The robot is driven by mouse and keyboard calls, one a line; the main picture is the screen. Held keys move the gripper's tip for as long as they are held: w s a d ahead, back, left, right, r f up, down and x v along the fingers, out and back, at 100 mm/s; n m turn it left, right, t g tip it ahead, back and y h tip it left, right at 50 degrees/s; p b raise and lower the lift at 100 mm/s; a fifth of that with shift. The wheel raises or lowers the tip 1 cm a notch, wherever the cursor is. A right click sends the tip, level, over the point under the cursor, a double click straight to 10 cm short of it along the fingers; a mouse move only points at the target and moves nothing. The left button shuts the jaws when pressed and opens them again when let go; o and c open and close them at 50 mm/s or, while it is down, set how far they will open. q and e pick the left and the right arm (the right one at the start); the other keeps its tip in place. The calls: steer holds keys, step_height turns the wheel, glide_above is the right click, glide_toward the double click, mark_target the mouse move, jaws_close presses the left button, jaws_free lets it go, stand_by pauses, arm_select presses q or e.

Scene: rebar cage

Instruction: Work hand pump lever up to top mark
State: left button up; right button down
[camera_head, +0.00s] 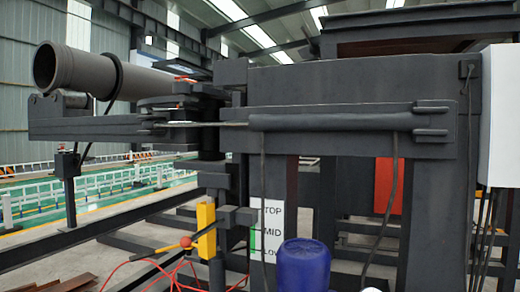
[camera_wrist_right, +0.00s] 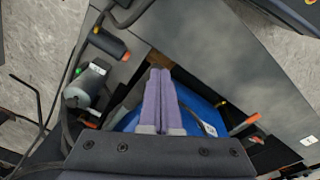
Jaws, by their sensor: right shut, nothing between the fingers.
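In the head view, a yellow upright block (camera_head: 206,230), which looks like the hand pump body, stands on a dark post. A thin lever (camera_head: 165,249) with a red knob reaches left and slightly down from it, its far part yellowish. The white mark plate (camera_head: 271,231) to the right reads TOP, MID and LOW, with a green strip on its left edge. The lever's red knob is level with the span between MID and LOW. My right gripper (camera_wrist_right: 159,75) shows only in the right wrist view, its pale purple fingers together and empty. My left gripper is not in view.
A blue drum (camera_head: 304,265) stands right of the mark plate. Red hoses (camera_head: 172,275) lie loose below the lever. A heavy dark frame (camera_head: 340,80) rises behind. The wrist view shows a blue container (camera_wrist_right: 205,115) and a dark bottle-like object (camera_wrist_right: 88,85) around the fingers.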

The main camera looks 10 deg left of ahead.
steer(key=shift+f, duration=0.1)
steer(key=shift+s+f+b, duration=0.1)
steer(key=shift+f+b, duration=0.5)
steer(key=shift+b, duration=0.1)
steer(key=shift+f, duration=0.1)
steer(key=shift+s+f+b, duration=0.1)
steer(key=shift+f+b, duration=0.5)
steer(key=shift+b, duration=0.1)
steer(key=shift+f, duration=0.15)
steer(key=shift+f+b, duration=0.55)
steer(key=shift+b, duration=0.15)
steer(key=shift+s+f+b, duration=0.1)
steer(key=shift+f+b, duration=0.6)
steer(key=shift+f, duration=0.05)
